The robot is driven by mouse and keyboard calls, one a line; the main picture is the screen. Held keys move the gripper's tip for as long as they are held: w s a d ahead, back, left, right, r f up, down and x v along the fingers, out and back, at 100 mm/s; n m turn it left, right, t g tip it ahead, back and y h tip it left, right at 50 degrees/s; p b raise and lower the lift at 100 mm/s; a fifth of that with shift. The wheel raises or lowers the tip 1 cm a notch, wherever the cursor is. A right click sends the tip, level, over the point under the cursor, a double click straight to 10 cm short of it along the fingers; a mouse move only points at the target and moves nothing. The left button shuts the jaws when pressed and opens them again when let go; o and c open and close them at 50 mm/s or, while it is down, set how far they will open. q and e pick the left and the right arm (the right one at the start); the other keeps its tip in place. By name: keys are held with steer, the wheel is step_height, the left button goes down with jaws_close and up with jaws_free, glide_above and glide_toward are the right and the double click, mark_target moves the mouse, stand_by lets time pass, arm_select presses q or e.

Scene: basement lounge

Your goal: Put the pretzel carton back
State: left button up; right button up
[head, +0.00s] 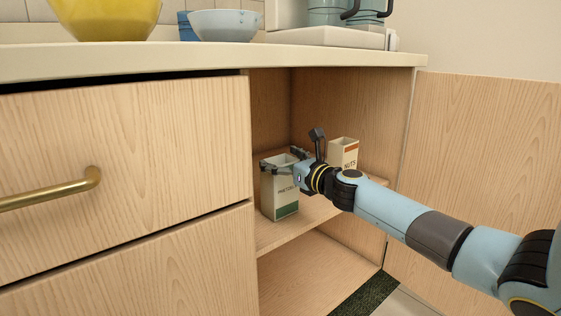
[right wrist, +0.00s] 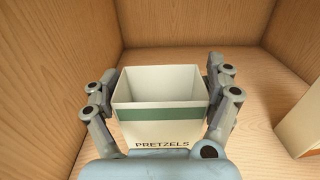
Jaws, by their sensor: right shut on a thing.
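The pretzel carton (head: 281,197) is an open-topped, cream box with a green band and the word PRETZELS. It stands on the middle shelf (head: 318,212) inside the open cabinet, near the left side of the opening. My right gripper (head: 284,166) reaches in from the right and is shut on the carton near its top. In the right wrist view the carton (right wrist: 160,122) is upright between the two fingers, one on each side, and its inside looks empty. Whether its base touches the shelf is hard to tell. My left gripper is not in view.
A nuts carton (head: 343,153) stands on the same shelf, behind and right of the pretzel carton. The open cabinet door (head: 490,170) is at the right. Drawers (head: 120,150) close off the left. The countertop (head: 210,56) above holds a yellow bowl (head: 105,18) and a pale blue bowl (head: 225,25).

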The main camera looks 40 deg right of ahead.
steer(key=shift+f, duration=0.2)
steer(key=o, duration=1.4)
steer(key=shift+r, duration=0.1)
steer(key=shift+c, duration=0.2)
steer(key=shift+o, duration=0.4)
